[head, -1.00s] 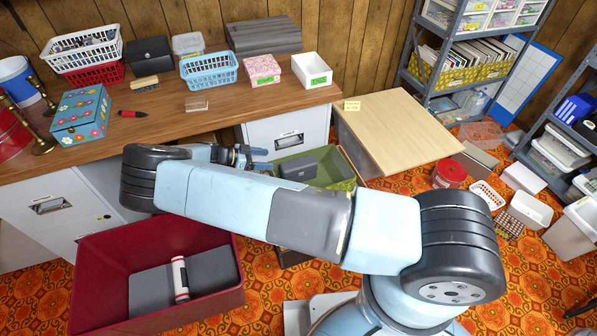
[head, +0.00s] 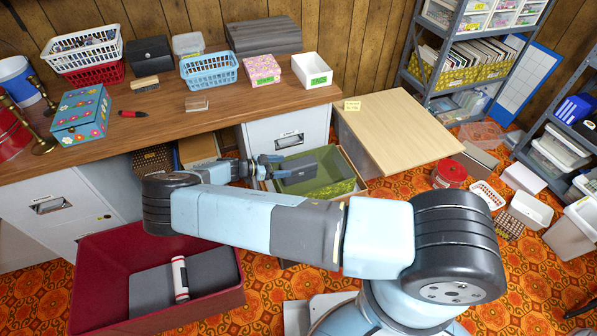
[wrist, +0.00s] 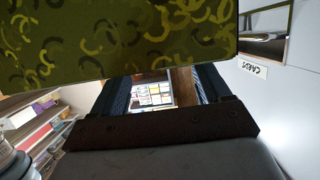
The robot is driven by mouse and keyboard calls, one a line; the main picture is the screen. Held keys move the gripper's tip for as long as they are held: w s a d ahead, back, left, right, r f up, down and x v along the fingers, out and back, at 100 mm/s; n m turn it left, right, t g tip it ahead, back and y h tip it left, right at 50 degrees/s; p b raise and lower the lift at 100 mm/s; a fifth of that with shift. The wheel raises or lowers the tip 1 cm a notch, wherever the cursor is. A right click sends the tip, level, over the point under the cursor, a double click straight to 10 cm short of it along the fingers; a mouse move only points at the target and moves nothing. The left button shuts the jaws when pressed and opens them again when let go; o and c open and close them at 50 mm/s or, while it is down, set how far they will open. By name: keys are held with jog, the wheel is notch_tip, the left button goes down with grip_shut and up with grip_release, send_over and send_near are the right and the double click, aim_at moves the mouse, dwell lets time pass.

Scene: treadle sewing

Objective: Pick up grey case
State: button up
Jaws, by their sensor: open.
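A grey case (head: 300,170) sits in the green patterned bin (head: 342,188) beside the white cabinet under the desk's right end. My gripper (head: 276,168) is open at the bin's left side, its fingers pointing right at the left end of the case. I cannot tell whether they touch it. In the wrist view the two dark ridged fingers of my gripper (wrist: 164,92) stand apart with a clear gap between them. The green patterned bin wall (wrist: 130,35) fills the top of that view. A plain grey surface fills the bottom; I cannot tell what it is.
The white cabinet (head: 287,135) stands just behind the bin, and a light wooden top (head: 400,130) is to its right. The desk edge overhangs behind my gripper.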

aim_at(289, 165)
jog(key=x, duration=0.5)
jog(key=shift+w+d, duration=0.1)
jog(key=shift+d, duration=0.2)
jog(key=c, duration=0.9)
jog(key=shift+c, duration=0.2)
